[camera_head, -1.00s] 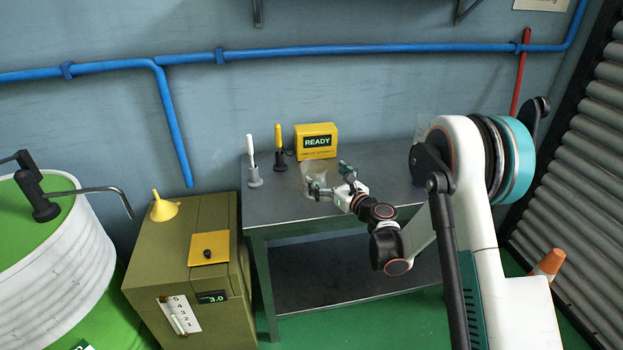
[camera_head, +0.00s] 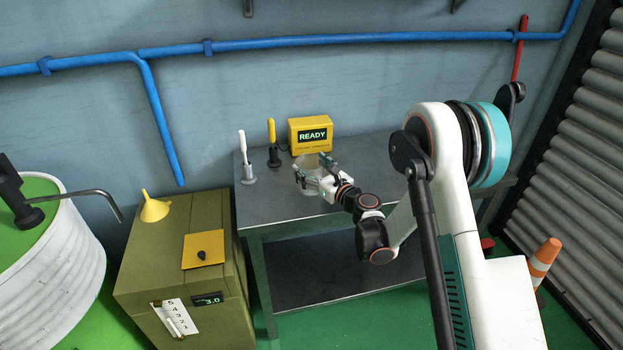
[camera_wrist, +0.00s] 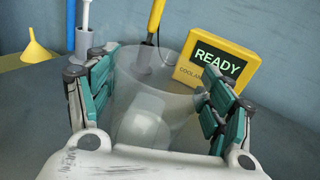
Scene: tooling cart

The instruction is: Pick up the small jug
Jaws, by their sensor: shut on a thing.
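The small jug (camera_wrist: 150,105) is a clear, see-through vessel between my fingers in the wrist view. In the head view the jug (camera_head: 309,170) is faint and partly hidden by my gripper (camera_head: 314,175). My gripper, also seen in the wrist view (camera_wrist: 155,95), is shut on the jug, with teal pads at its left and right sides. The jug is upright or nearly so at the cart top (camera_head: 270,205); I cannot tell whether its base touches the surface.
A yellow READY box (camera_head: 311,135) stands behind the jug. A white-handled tool (camera_head: 242,150) and a yellow-handled tool (camera_head: 272,140) stand in holders to its left. An olive cabinet (camera_head: 160,255) with a yellow funnel (camera_head: 154,208) is left of the cart. The cart top's front left is clear.

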